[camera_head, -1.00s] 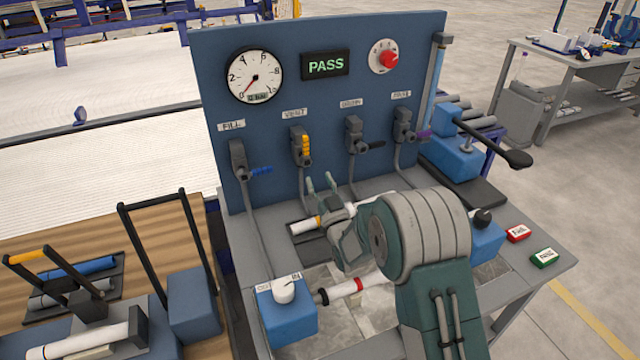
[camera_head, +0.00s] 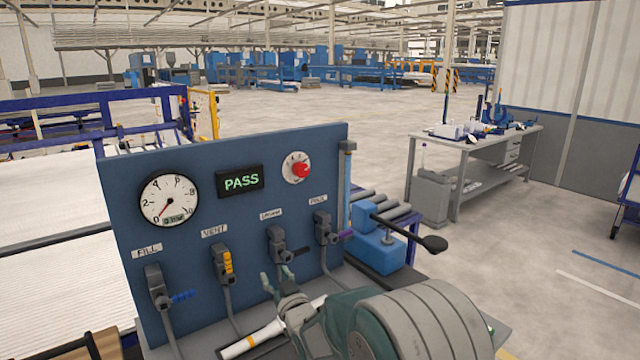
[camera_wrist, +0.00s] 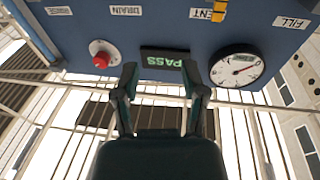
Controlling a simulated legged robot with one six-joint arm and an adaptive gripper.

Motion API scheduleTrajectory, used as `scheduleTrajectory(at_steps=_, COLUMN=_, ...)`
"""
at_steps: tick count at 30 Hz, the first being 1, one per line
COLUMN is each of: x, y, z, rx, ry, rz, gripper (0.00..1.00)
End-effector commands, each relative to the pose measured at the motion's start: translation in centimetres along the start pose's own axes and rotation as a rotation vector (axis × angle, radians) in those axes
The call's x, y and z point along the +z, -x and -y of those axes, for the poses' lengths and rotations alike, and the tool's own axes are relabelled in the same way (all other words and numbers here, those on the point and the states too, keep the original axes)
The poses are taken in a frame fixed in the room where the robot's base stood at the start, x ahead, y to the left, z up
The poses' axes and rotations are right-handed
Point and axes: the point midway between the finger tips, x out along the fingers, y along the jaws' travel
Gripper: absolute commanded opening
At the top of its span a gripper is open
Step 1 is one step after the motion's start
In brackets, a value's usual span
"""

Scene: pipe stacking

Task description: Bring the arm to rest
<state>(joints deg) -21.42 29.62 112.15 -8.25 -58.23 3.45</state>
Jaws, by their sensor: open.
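My gripper (camera_head: 277,283) is open and empty, low in front of the blue test panel (camera_head: 125,210) in the head view. My arm is folded at the bottom of that view and hides part of the bench. In the wrist view my gripper's two fingers (camera_wrist: 160,78) point up toward the panel, spread apart with nothing between them. The panel carries a round gauge (camera_head: 169,200), a lit PASS display (camera_head: 240,181) and a red knob (camera_head: 301,170). A white pipe with a yellow band (camera_head: 262,336) lies below my gripper.
Several valves (camera_head: 224,264) stick out from the panel, close to my arm. A blue clamp unit with a black lever (camera_head: 378,250) stands right of the panel. A grey workbench (camera_head: 470,150) is at the back right. Open floor (camera_head: 560,290) lies to the right.

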Motion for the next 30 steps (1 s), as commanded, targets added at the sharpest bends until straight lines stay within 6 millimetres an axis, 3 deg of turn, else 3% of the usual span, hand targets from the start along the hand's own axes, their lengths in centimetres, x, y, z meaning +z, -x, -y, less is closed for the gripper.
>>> scheduleTrajectory(at_steps=3, x=-2.1, y=1.5, z=-2.2, rx=0.048, ry=0.007, rz=0.083, gripper=0.56)
scheduleTrajectory(at_steps=14, x=-6.2, y=8.6, z=-7.1, rx=0.182, ry=-0.004, rz=0.353, gripper=0.56)
scheduleTrajectory(at_steps=21, x=-8.0, y=15.1, z=-9.2, rx=0.263, ry=-0.035, rz=0.532, gripper=0.56)
scheduleTrajectory(at_steps=30, x=-9.2, y=24.7, z=-9.8, rx=0.348, ry=-0.094, rz=0.751, gripper=0.56)
